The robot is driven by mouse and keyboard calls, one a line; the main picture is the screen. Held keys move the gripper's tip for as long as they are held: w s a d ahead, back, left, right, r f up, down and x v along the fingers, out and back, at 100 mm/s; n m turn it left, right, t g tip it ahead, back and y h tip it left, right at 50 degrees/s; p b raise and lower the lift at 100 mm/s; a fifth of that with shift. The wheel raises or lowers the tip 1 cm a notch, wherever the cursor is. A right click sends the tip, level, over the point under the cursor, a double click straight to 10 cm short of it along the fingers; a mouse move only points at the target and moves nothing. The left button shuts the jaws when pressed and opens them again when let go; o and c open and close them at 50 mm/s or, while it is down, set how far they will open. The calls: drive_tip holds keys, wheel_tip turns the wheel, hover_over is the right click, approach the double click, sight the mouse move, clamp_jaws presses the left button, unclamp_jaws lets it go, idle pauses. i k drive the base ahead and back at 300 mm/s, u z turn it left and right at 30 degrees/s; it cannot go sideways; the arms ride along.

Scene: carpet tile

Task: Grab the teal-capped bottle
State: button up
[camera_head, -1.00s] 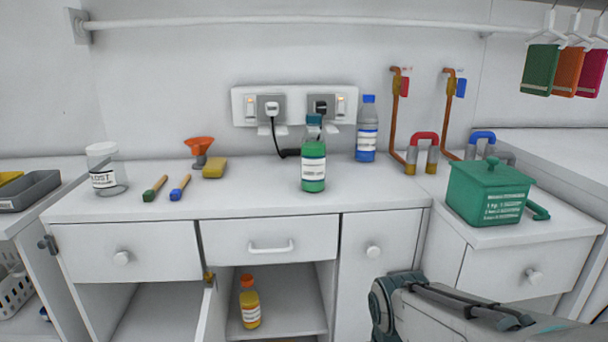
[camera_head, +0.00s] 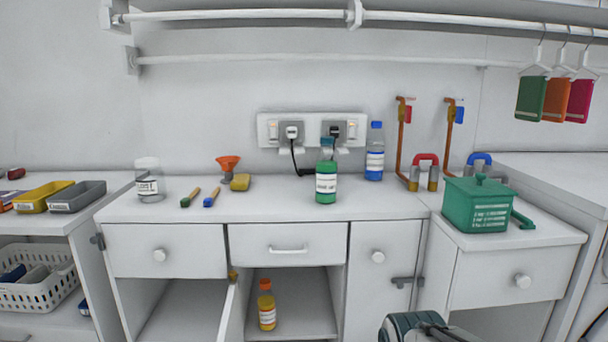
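The teal-capped bottle (camera_head: 326,184) stands upright on the white counter, right of centre, in front of the wall sockets. It has a green body, a white label and a teal cap. Part of my arm shows at the bottom right, well below and in front of the counter. My gripper's fingers are not in the picture.
A blue-capped bottle (camera_head: 375,152) stands behind and to the right. A yellow sponge (camera_head: 240,182), an orange funnel (camera_head: 228,164) and a jar (camera_head: 149,180) stand left. A green lidded box (camera_head: 477,205) is right. An orange-capped bottle (camera_head: 267,306) stands in the open cupboard below.

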sight(326, 162)
drive_tip(key=u, duration=0.2)
drive_tip(key=i, duration=1.1)
drive_tip(key=z, duration=0.25)
